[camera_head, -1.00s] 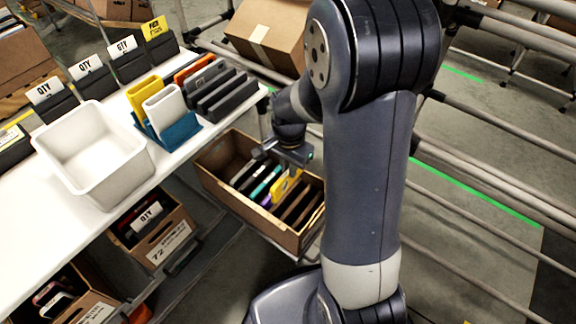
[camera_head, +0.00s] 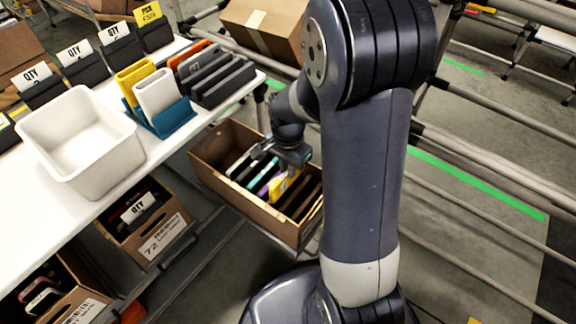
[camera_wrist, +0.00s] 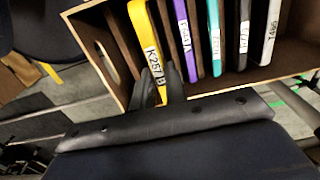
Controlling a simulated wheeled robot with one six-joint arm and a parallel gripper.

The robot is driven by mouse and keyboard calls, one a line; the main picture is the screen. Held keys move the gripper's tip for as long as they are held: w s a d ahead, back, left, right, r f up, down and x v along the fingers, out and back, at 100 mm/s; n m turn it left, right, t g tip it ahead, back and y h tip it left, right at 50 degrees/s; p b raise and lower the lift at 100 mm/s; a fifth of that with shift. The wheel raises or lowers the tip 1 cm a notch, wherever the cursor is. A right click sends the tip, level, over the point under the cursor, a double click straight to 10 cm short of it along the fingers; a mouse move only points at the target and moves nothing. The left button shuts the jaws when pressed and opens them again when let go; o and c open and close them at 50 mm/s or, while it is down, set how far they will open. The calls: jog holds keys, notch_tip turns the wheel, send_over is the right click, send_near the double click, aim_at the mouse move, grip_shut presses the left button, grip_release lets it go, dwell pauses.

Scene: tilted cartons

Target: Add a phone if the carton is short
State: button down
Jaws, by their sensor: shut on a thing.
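The open brown carton (camera_head: 238,203) sits tilted below the table's right end and holds a row of several phones with dark dividers. My gripper (camera_head: 290,160) reaches down into it from above. In the wrist view my gripper (camera_wrist: 161,84) is shut on the yellow phone (camera_wrist: 141,28), labelled K257B, near the carton's end wall (camera_wrist: 95,42). The yellow phone (camera_head: 281,188) still stands in the row. Beside it are a purple phone (camera_wrist: 188,28), a teal phone (camera_wrist: 214,25), a dark phone (camera_wrist: 243,28) and a white phone (camera_wrist: 271,28). Their lower parts are hidden.
More cartons (camera_head: 150,235) sit below. Metal rails (camera_head: 480,180) run at the right.

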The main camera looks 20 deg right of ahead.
jog(key=shift+f+b, duration=2.25)
jog(key=shift+f, duration=1.05)
jog(key=shift+f, duration=0.3)
jog(key=c, duration=1.3)
grip_release()
jog(key=shift+c, duration=0.2)
jog(key=shift+r, duration=0.1)
notch_tip(320, 180, up, 11)
jog(key=p, duration=0.3)
jog(key=shift+p, duration=0.4)
notch_tip(320, 180, up, 7)
jog(key=p, duration=0.7)
send_over(288, 183)
jog(key=w, duration=0.1)
jog(key=shift+w+d+f, duration=0.1)
jog(key=shift+d+f, duration=0.1)
